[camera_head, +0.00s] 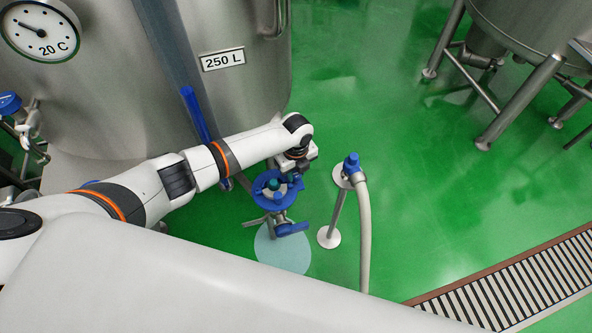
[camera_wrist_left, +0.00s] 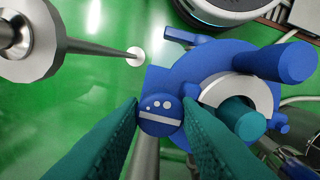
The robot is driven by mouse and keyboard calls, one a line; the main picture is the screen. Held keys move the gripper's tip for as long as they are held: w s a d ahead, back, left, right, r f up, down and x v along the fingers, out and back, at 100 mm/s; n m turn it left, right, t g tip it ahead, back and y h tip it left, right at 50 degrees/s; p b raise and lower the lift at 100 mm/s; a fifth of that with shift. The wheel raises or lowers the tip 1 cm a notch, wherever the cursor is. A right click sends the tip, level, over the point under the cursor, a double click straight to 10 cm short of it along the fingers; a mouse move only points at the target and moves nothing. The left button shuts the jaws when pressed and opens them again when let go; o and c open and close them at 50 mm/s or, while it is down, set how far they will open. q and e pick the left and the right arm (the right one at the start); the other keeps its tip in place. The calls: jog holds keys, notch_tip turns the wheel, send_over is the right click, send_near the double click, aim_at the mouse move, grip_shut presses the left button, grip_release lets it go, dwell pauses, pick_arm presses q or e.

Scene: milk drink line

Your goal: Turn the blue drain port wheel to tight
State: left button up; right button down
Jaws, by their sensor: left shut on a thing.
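The blue drain port wheel (camera_head: 261,190) is low on pipework beside the large steel tank. It has a teal centre inside a pale ring. In the left wrist view the wheel (camera_wrist_left: 187,76) fills the upper right, with blue knobs around its rim. My left gripper (camera_head: 293,177) is at the wheel's upper right side in the head view. In the left wrist view its teal fingers (camera_wrist_left: 163,122) are shut on a round blue rim knob (camera_wrist_left: 160,105) marked with white dots and a pale bar. My right gripper is not in view.
The steel tank (camera_head: 150,80) with a 250 L label stands behind. A blue-topped stand (camera_head: 339,205) with a pale hose (camera_head: 364,235) is close to the wheel's right. A blue lever (camera_head: 291,229) is below the wheel. Green floor is open farther right, up to a drain grate (camera_head: 530,285).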

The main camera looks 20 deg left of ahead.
aim_at(296, 173)
pick_arm(q)
jog(key=o, duration=1)
jog(key=shift+r, duration=0.1)
notch_tip(296, 173, up, 12)
jog(key=shift+f, duration=0.1)
dwell(0.4)
